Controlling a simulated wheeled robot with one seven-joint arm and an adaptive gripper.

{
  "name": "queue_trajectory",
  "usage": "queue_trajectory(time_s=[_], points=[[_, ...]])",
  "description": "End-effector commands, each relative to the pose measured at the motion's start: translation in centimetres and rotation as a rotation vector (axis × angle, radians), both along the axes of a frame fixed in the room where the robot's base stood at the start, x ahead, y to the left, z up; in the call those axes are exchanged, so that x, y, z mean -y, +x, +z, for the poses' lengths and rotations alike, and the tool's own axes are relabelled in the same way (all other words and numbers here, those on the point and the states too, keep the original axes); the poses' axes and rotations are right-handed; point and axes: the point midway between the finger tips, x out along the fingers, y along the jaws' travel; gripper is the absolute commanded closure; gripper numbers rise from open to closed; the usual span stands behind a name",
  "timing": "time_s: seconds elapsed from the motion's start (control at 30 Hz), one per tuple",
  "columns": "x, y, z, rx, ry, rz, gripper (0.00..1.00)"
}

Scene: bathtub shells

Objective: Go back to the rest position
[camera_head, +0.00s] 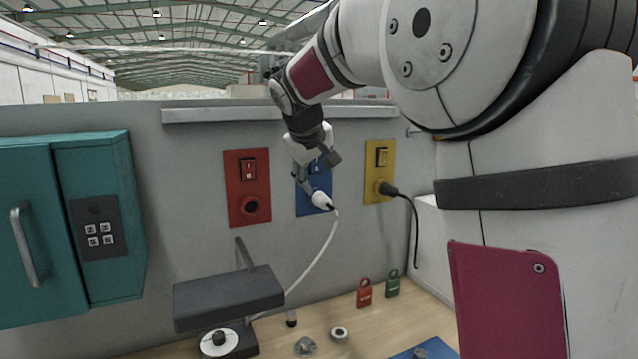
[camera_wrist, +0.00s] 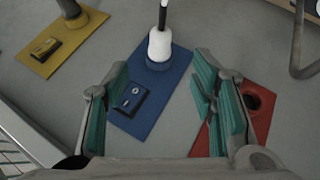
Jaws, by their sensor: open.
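My gripper (camera_head: 317,167) is open in front of the blue panel (camera_head: 314,205) on the grey wall. In the wrist view my gripper's two fingers (camera_wrist: 161,75) are spread wide with nothing between them. A white plug (camera_head: 321,200) with a white cable sits at the socket of the blue panel, and it also shows in the wrist view (camera_wrist: 160,46), beyond the fingertips and apart from them. The blue panel (camera_wrist: 150,105) has a dark switch (camera_wrist: 131,99). In the head view my gripper partly covers the panel and its switch.
A red panel (camera_head: 247,212) with an empty socket is left; a yellow panel (camera_head: 379,160) with a black plug (camera_head: 388,189) is right. A teal cabinet (camera_head: 60,215) stands far left. A dark raised plate (camera_head: 228,298), red padlock (camera_head: 364,293) and green padlock (camera_head: 392,284) are below.

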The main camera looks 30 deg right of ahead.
Motion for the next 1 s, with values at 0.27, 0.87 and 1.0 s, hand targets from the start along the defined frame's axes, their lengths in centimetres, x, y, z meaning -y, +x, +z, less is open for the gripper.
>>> queue_trajectory(time_s=[0.27,0.87,1.0], points=[[-0.2,-0.2,0.3,0.000,0.000,0.000,0.49],[-2.0,-7.5,0.4,-0.008,0.117,-0.013,0.49],[-4.0,-14.3,-0.7,-0.023,0.218,-0.020,0.49]])
